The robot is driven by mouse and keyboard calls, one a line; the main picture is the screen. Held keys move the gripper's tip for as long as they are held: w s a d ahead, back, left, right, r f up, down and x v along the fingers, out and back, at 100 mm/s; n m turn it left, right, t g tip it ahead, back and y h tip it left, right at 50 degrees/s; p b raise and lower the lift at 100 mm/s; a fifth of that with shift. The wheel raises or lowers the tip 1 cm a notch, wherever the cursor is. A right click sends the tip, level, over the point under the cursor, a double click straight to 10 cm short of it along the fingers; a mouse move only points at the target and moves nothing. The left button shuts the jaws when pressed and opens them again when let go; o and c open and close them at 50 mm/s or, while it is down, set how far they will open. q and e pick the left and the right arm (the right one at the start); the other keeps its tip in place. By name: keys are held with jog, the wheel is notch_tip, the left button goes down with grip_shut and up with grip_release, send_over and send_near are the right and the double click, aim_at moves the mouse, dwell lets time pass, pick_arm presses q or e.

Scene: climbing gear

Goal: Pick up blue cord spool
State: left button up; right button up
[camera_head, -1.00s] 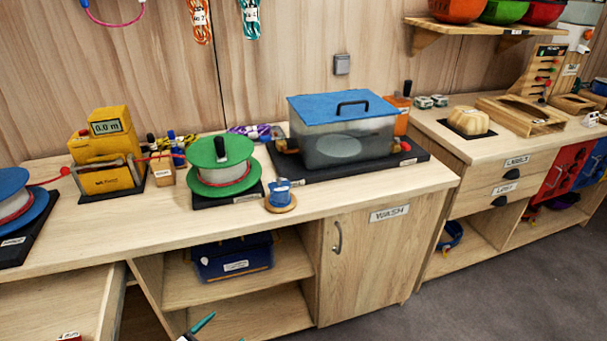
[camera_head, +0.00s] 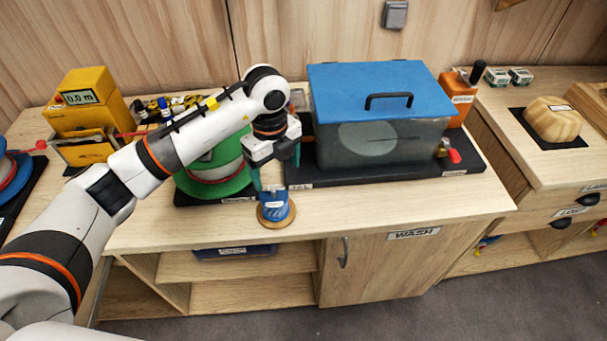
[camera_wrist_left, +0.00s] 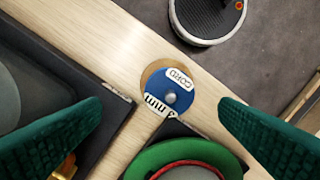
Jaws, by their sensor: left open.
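The blue cord spool (camera_head: 275,209) stands upright on a round wooden base near the counter's front edge. In the left wrist view the spool (camera_wrist_left: 168,88) shows from above, with white labels and a grey centre knob, between the two green fingers. My left gripper (camera_head: 275,180) is open just above and behind the spool, with its fingers pointing down. In the left wrist view the gripper (camera_wrist_left: 160,125) holds nothing. My right gripper is not in view.
A green reel (camera_head: 222,180) on a black mat stands close behind and left of the spool. A blue-lidded tank (camera_head: 385,125) on a black base (camera_head: 440,172) is behind right. The wooden counter (camera_head: 370,202) is clear to the spool's right.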

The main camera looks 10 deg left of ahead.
aim_at(274, 201)
pick_arm(q)
jog(key=shift+a+y, duration=0.2)
jog(key=shift+y, duration=0.1)
jog(key=f+p, duration=0.1)
jog(key=f, duration=0.1)
jog(key=s+f, duration=0.1)
jog(key=shift+a+f+p, duration=0.2)
jog(key=shift+f+p, duration=0.15)
jog(key=shift+p, duration=0.05)
notch_tip(274, 201, down, 2)
jog(key=shift+w, duration=0.15)
jog(key=shift+w+f, duration=0.1)
jog(key=shift+f, duration=0.15)
jog(key=f+p, duration=0.1)
jog(key=f, duration=0.1)
jog(key=f+p, duration=0.1)
jog(key=f, duration=0.1)
jog(key=shift+a+f+p, duration=0.1)
jog(key=shift+a+p, duration=0.15)
jog(key=shift+p, duration=0.05)
jog(key=shift+f, duration=0.4)
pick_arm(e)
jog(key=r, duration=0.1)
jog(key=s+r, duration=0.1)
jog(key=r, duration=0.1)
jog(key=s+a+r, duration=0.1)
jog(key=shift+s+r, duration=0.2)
pick_arm(q)
jog(key=shift+c, duration=0.5)
